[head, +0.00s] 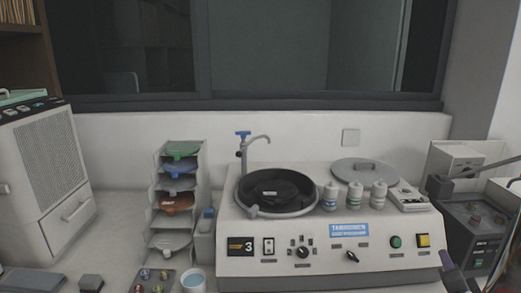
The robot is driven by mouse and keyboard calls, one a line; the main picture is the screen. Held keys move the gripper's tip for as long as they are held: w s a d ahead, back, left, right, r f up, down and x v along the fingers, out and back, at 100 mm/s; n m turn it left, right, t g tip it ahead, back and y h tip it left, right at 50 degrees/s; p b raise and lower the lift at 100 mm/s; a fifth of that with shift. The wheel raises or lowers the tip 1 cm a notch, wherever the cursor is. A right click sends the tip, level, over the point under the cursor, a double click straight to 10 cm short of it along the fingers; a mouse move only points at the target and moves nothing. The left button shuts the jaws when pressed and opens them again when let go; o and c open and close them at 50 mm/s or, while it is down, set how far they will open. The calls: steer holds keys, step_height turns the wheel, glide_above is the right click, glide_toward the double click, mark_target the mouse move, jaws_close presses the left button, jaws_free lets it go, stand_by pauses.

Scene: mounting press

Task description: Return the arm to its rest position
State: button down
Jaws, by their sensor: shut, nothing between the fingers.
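My gripper is not in view, and no fingertips can be made out anywhere in the head view. A dark machine with a grey lever (485,167) stands at the right edge. Its dark body (465,240) has several small reddish pieces on top. I cannot tell for certain whether it is the mounting press. A dark shape with a blue top (449,262) shows at the bottom right, and I cannot tell what it is.
A white polishing machine (305,262) with a round black bowl (277,190), tap and several bottles fills the middle. A rack of coloured discs (176,200), a white cup (193,281) and a vented cabinet (45,170) stand left. Some bare bench (115,225) lies between cabinet and rack.

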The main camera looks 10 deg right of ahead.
steer(key=s+f+n+g, duration=0.1)
steer(key=s+f+g, duration=0.4)
steer(key=f, duration=0.3)
steer(key=s+a+f+n+g+y, duration=0.2)
steer(key=a+n+g+y, duration=0.15)
steer(key=a, duration=0.25)
steer(key=s+a+r+n+y, duration=0.1)
steer(key=a+r+n, duration=0.3)
steer(key=a, duration=1)
steer(key=s+a+r+n+y, duration=0.1)
steer(key=a+r+n+y, duration=0.2)
steer(key=a+r, duration=0.4)
steer(key=s+a+r+n+y, duration=0.1)
steer(key=a+r+n, duration=0.4)
steer(key=a, duration=1.7)
steer(key=shift+a+r+n+y, duration=0.15)
steer(key=shift+r+n+y, duration=0.25)
steer(key=shift+n+y, duration=0.2)
